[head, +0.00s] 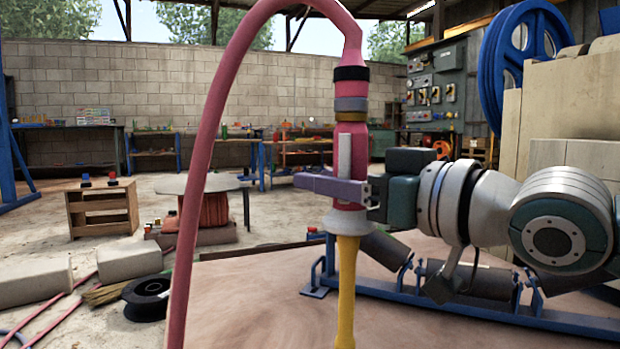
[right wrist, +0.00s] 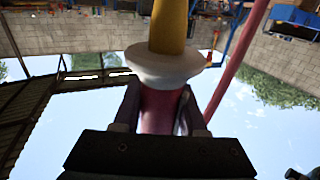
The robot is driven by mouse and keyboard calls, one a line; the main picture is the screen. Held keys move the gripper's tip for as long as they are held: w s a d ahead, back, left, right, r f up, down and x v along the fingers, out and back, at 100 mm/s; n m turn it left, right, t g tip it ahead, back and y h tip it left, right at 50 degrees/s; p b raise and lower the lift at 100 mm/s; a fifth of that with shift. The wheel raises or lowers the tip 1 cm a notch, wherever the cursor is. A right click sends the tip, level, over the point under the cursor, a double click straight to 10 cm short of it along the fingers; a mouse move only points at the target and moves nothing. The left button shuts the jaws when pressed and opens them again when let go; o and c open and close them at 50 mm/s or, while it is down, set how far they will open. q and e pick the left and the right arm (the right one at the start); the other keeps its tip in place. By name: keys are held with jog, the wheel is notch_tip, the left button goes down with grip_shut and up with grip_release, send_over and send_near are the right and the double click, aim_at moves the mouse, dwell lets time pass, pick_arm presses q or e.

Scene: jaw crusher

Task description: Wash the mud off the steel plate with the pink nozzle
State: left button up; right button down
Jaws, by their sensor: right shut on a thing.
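The pink nozzle (head: 349,145) stands upright in the middle of the head view, with dark, grey and brass bands, a pale flange and a yellow tip (head: 346,285) pointing down. My right gripper (head: 350,190) is shut around its pink body just above the flange. In the right wrist view, the nozzle's flange (right wrist: 165,68) sits beyond the fingers of the right gripper (right wrist: 158,108). A broad brown surface (head: 260,305) lies below the tip; I cannot tell whether it is the muddy steel plate. No water shows. My left gripper is out of view.
A pink hose (head: 205,160) arches from the nozzle's top down the left side. A blue roller frame (head: 440,300) lies on the brown surface at right. A black spool (head: 147,298) and concrete blocks (head: 130,262) are on the floor at left.

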jog(key=s+p, duration=0.2)
jog(key=shift+s+d+r, duration=0.1)
jog(key=shift+s+d, duration=0.25)
jog(key=shift+d, duration=0.05)
jog(key=shift+s+d+p, duration=0.2)
jog(key=shift+s+p, duration=0.3)
jog(key=shift+s, duration=0.1)
jog(key=shift+s+d+p, duration=0.15)
jog(key=shift+s+p, duration=0.3)
jog(key=shift+s, duration=0.15)
jog(key=shift+s+d+p, duration=0.7)
jog(key=shift+s+p, duration=0.35)
jog(key=shift+s, duration=1.05)
jog(key=shift+s+a+p, duration=0.5)
jog(key=shift+s+a, duration=1.2)
jog(key=shift+a, duration=3.05)
jog(key=w+a+b, duration=0.3)
jog(key=w+b, duration=0.1)
jog(key=w, duration=0.5)
jog(key=shift+w, duration=0.25)
